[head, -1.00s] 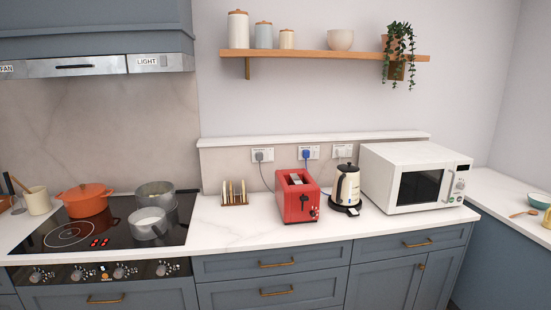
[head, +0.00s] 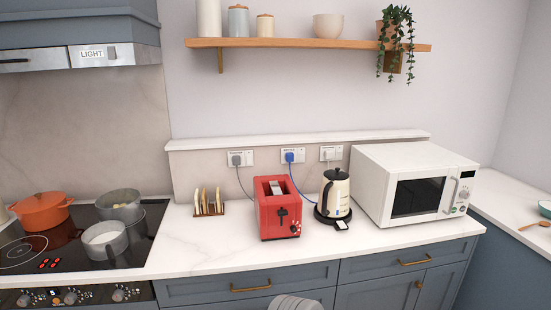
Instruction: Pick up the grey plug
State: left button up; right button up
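A grey plug (head: 236,159) sits in the left wall socket (head: 247,158), low on the splashback behind the counter. A grey cord hangs from it, down behind the red toaster. A blue plug (head: 290,157) is in the middle socket, and a pale plug (head: 328,155) is in the right socket. Neither of my grippers is in view. A rounded grey part of mine pokes in at the bottom edge, in front of the drawers.
A red toaster (head: 277,212), a cream kettle (head: 335,194) and a white microwave (head: 412,184) stand below the sockets. A toast rack (head: 209,207) stands left of the toaster. The front left counter (head: 200,245) is clear. Pots stand on the hob (head: 75,257). A ledge (head: 300,139) runs above the sockets.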

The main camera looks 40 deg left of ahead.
aim_at(236, 161)
jog(key=u, duration=0.25)
jog(key=i, duration=0.7)
jog(key=u, duration=0.65)
